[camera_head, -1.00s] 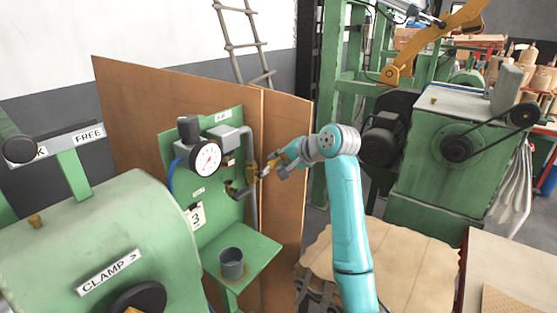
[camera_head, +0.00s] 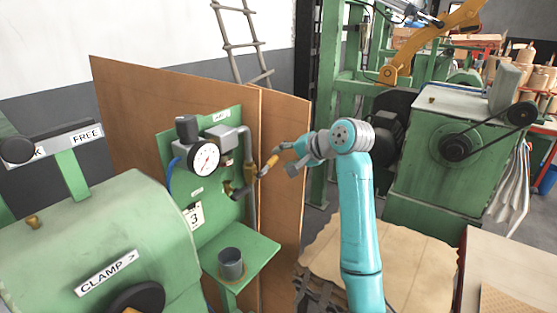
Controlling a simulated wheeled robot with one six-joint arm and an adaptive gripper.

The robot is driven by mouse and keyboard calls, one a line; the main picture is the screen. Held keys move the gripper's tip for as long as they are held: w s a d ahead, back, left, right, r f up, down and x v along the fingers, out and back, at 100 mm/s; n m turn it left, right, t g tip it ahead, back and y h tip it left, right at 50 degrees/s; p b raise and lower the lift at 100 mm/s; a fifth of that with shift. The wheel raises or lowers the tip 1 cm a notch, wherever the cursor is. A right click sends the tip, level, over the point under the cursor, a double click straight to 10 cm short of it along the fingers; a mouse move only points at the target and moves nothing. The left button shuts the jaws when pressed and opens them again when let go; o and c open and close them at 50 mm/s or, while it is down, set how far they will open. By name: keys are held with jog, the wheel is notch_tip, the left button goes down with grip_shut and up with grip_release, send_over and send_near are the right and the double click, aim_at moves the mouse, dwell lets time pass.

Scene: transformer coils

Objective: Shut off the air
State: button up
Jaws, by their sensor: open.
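A green panel (camera_head: 218,178) carries a round pressure gauge (camera_head: 205,159) and a grey pipe (camera_head: 247,142) running down its right edge. A small valve lever (camera_head: 268,166), yellow-orange, sticks out to the right of the pipe. A dark fitting with a brass part (camera_head: 236,190) sits left of the lever. My gripper (camera_head: 286,159) is open, just right of the lever, with its fingers pointing left toward the panel. A gap seems to show between fingers and lever, but the small size makes contact hard to judge.
A shelf with a grey cup (camera_head: 231,264) juts out below the gauge. Brown boards (camera_head: 282,190) stand behind the panel. A green machine with a CLAMP label (camera_head: 108,273) fills the left front. Another green machine (camera_head: 440,165) stands right of my arm.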

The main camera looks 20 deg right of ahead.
jog(key=v, duration=0.8)
jog(key=shift+r+n, duration=0.15)
jog(key=shift+n, duration=0.15)
jog(key=c, duration=0.8)
jog(key=shift+a+r+n, duration=0.15)
jog(key=shift+n, duration=0.35)
grip_shut()
notch_tip(320, 180, up, 4)
jog(key=a+n, duration=0.1)
jog(key=n, duration=1.5)
jog(key=s+f+x, duration=0.1)
jog(key=f+x, duration=0.1)
jog(key=x, duration=1)
jog(key=shift+d+f, duration=0.2)
jog(key=shift+d, duration=0.15)
